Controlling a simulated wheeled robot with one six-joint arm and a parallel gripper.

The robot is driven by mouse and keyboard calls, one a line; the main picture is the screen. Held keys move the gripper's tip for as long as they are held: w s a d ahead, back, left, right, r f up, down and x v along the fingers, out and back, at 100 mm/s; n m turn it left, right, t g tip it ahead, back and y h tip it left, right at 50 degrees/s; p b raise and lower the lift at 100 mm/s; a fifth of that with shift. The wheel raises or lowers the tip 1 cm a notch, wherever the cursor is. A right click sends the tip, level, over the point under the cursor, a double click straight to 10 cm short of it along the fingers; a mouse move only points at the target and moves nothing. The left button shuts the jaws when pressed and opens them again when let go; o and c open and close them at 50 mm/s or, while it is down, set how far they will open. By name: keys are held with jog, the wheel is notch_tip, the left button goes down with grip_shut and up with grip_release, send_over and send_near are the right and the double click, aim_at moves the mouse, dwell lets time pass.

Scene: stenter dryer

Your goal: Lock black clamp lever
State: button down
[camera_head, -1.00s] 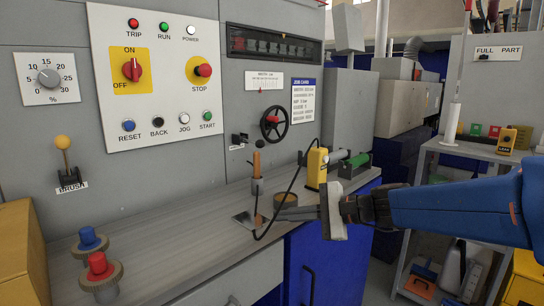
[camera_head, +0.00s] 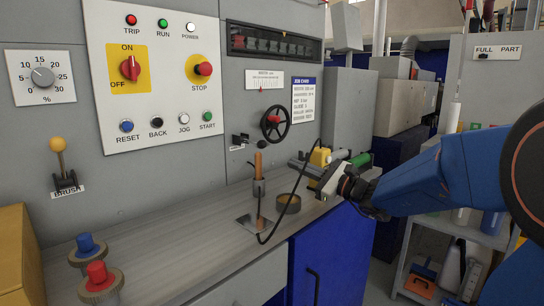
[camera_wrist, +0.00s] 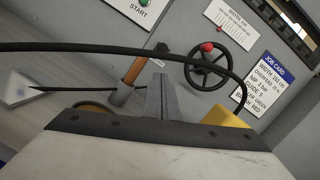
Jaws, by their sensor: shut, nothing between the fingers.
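The black clamp lever (camera_head: 240,139) is a small dark part on the grey panel, left of the black handwheel (camera_head: 275,122). In the wrist view a dark part by a small label (camera_wrist: 165,50), probably the lever, shows just beyond my fingertips, partly beside the wooden handle. My gripper (camera_head: 294,163) is shut and empty. It hangs above the worktop near its right end, below and right of the lever and apart from it. In the wrist view its closed fingers (camera_wrist: 159,82) point up toward the panel.
A wooden-handled upright (camera_head: 259,165) stands on the worktop (camera_head: 190,245), with a black cable looping past it. A brown ring (camera_head: 288,204) and a yellow device (camera_head: 320,156) are close to my gripper. The cable crosses the wrist view. The worktop's middle is clear.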

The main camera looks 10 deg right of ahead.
send_near(254, 143)
jog(key=w+a+f, duration=0.1)
jog(key=w, duration=0.2)
jog(key=shift+w+f, duration=0.15)
jog(key=shift+f, duration=0.1)
jog(key=shift+r, duration=0.1)
dwell(0.5)
